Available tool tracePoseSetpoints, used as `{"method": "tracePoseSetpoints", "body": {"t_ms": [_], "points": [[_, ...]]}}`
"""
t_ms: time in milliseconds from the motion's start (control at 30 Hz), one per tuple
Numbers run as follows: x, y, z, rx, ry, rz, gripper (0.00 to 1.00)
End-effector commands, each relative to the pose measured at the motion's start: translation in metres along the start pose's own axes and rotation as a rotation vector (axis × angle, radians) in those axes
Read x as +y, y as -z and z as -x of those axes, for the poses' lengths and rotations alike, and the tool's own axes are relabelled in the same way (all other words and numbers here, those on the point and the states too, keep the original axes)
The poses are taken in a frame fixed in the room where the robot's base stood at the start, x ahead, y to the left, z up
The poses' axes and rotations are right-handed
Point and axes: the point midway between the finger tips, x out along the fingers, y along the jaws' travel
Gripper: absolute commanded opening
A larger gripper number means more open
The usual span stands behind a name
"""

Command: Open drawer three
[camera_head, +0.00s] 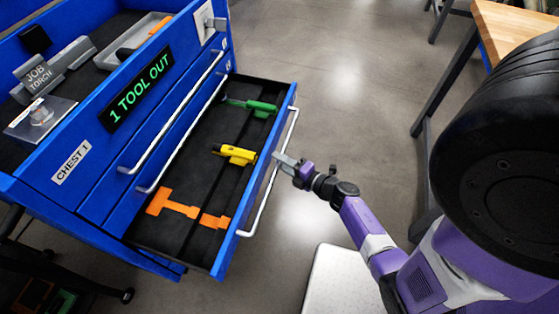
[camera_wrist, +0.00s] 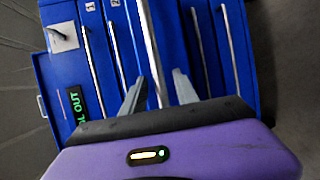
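The blue tool chest (camera_head: 85,190), labelled CHEST 1, stands at left in the head view. Its third drawer (camera_head: 222,262) is pulled well out, with black lining inside. The drawer's long silver handle (camera_head: 263,198) runs along its front; it also shows in the wrist view (camera_wrist: 150,40). My gripper (camera_head: 281,160) is at the handle's middle. In the wrist view, my gripper's two fingers (camera_wrist: 160,84) stand apart on either side of the handle bar, with gaps visible, so it looks open around the bar.
The two drawers above are shut. A sign (camera_head: 138,90) reads 1 TOOL OUT. A wooden-topped bench (camera_head: 515,25) stands at top right. The floor between is clear.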

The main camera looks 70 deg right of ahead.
Motion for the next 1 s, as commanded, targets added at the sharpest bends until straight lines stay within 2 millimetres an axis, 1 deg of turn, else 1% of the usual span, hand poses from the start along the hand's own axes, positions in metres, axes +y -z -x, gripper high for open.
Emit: {"method": "tracePoseSetpoints", "body": {"t_ms": [33, 200, 400, 567, 1000], "points": [[-0.002, 0.0, 0.009, 0.001, 0.003, 0.001, 0.36], [-0.002, 0.0, 0.037, 0.001, 0.004, 0.001, 0.36], [-0.002, 0.0, 0.062, 0.0, 0.002, -0.001, 0.36], [-0.001, 0.0, 0.07, 0.0, 0.001, 0.0, 0.36], [0.0, 0.0, 0.07, 0.0, 0.001, 0.0, 0.36]]}}
